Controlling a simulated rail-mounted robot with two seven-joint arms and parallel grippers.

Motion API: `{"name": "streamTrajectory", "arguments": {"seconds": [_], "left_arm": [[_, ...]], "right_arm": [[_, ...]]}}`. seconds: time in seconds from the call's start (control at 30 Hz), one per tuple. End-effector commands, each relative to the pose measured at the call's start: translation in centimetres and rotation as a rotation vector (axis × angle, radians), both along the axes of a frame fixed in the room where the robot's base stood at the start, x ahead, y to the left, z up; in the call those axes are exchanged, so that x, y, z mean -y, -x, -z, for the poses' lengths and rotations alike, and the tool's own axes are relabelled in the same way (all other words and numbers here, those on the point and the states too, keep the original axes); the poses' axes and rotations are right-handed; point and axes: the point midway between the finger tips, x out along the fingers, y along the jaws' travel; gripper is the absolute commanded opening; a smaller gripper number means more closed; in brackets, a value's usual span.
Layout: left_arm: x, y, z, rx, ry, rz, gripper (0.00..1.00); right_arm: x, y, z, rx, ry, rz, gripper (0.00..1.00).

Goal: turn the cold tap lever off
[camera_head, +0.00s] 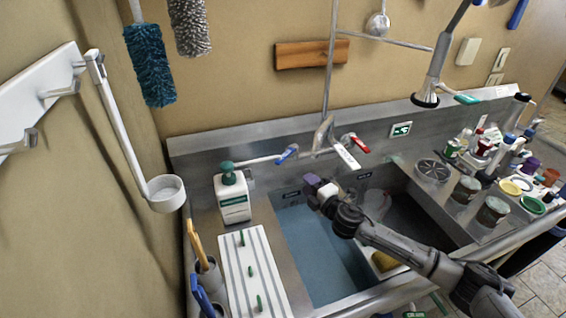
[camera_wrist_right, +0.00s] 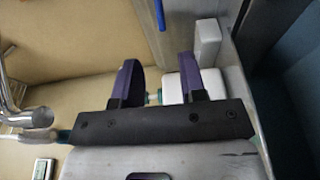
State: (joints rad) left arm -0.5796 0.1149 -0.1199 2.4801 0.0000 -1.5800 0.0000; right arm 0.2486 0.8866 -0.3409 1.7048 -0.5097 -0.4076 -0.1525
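The tap with the blue lever (camera_head: 287,154) is on the wall pipe above the left sink basin; I take this to be the cold lever. Chrome tap parts (camera_wrist_right: 12,115) show at the left edge there. My left gripper is not in view.
A soap bottle (camera_head: 233,196) with a green pump stands left of the basin (camera_head: 316,250). A striped drainboard (camera_head: 262,285) lies in front of it. Jars (camera_head: 467,188) and small bottles crowd the right counter. A spray head (camera_head: 428,92) hangs at upper right.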

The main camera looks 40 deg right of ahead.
Motion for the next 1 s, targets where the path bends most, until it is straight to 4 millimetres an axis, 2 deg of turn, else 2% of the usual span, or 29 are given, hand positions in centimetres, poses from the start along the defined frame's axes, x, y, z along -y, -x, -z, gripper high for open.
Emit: {"name": "streamTrajectory", "arguments": {"seconds": [0.17, 0.5, 0.7, 1.0], "left_arm": [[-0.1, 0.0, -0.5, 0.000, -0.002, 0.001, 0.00], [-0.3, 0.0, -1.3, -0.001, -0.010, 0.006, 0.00], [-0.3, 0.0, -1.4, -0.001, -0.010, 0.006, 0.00], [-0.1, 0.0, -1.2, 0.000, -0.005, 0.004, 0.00]], "right_arm": [[0.0, -1.7, -0.2, 0.002, 0.008, -0.002, 0.38], [0.5, -7.6, -0.3, 0.002, 0.006, -0.001, 0.38], [0.7, -10.5, -0.1, 0.002, 0.006, -0.002, 0.38], [1.0, -12.9, 0.0, 0.000, 0.007, -0.001, 0.38]]}}
